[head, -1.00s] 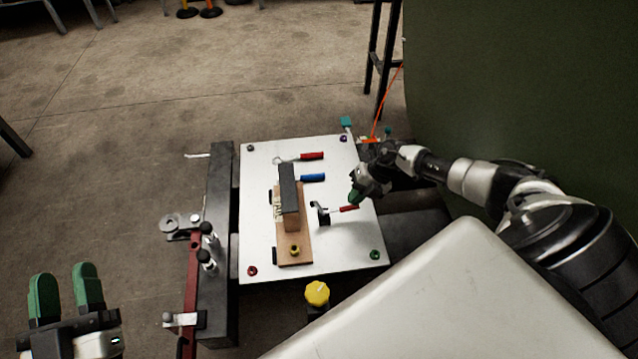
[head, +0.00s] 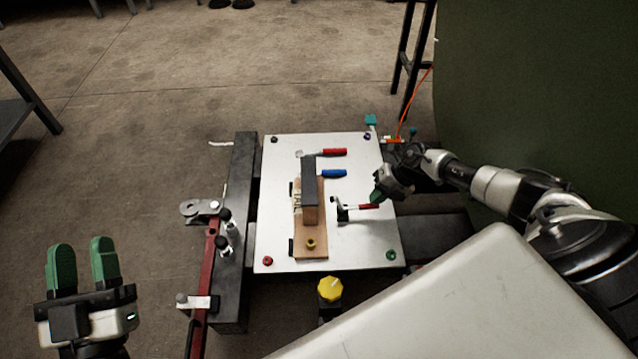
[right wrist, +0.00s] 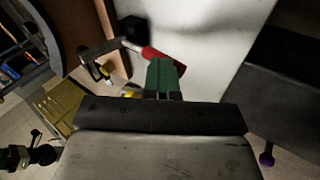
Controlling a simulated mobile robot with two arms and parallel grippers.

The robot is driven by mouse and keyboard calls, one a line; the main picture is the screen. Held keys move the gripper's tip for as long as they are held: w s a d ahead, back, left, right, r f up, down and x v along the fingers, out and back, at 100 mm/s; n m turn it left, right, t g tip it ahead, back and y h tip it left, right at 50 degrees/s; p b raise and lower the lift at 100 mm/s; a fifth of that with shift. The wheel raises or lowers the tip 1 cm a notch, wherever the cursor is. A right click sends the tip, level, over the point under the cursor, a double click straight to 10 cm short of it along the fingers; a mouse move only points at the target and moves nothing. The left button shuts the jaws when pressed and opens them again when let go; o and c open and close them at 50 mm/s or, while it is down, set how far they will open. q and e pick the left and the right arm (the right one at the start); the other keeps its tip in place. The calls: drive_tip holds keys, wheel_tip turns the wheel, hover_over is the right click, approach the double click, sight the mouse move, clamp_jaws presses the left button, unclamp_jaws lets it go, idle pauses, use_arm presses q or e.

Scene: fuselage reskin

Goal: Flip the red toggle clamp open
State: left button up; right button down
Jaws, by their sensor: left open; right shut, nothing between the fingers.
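The red toggle clamp has a dark body (head: 342,212) on the white board and a red handle (head: 368,206) lying low, pointing right. In the right wrist view the red handle (right wrist: 152,56) shows just behind and left of the green fingertips. My right gripper (head: 376,197) is shut and empty at the handle's right end; whether it touches the handle, I cannot tell. Its shut fingers (right wrist: 164,76) also show in the right wrist view. My left gripper (head: 82,262) is open and empty at the lower left, well away from the board.
The white board (head: 275,200) also carries a wooden block with a dark bar (head: 308,180), another red handle (head: 334,152) and a blue handle (head: 333,173). A yellow knob (head: 330,289) stands in front. A dark beam (head: 238,230) and red bar (head: 203,280) lie left.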

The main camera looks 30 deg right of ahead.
drive_tip(key=shift+s+f, duration=0.25)
